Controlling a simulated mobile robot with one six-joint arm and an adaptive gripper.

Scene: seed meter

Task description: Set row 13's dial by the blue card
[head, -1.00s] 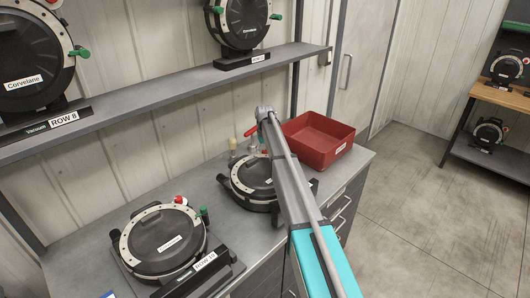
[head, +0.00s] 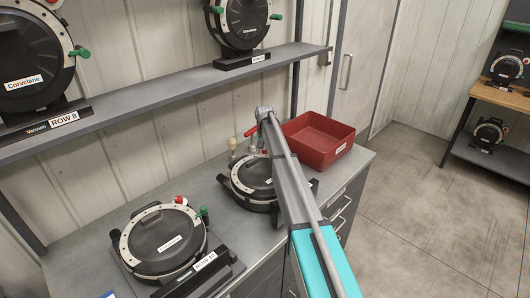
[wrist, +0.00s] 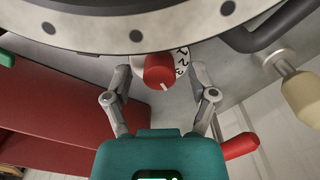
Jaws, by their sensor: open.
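In the wrist view a red dial knob (wrist: 158,70) with a white pointer line sits on a white scale (wrist: 182,58) printed with numbers, 1, 2 and 3 among them. It is at the rim of a round black and grey meter (wrist: 135,20). My gripper (wrist: 159,72) is open, with one finger on each side of the knob and a gap on both sides. In the head view my arm covers part of a meter (head: 246,178) on the bench, and its row label is hidden. A small blue patch (head: 108,294), possibly a card, shows at the bottom edge.
A red bin (head: 318,140) stands at the bench's right end. A cream-handled tool (wrist: 302,95) and a red handle (wrist: 240,146) are right of my gripper. A shelf (head: 180,97) holds more meters.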

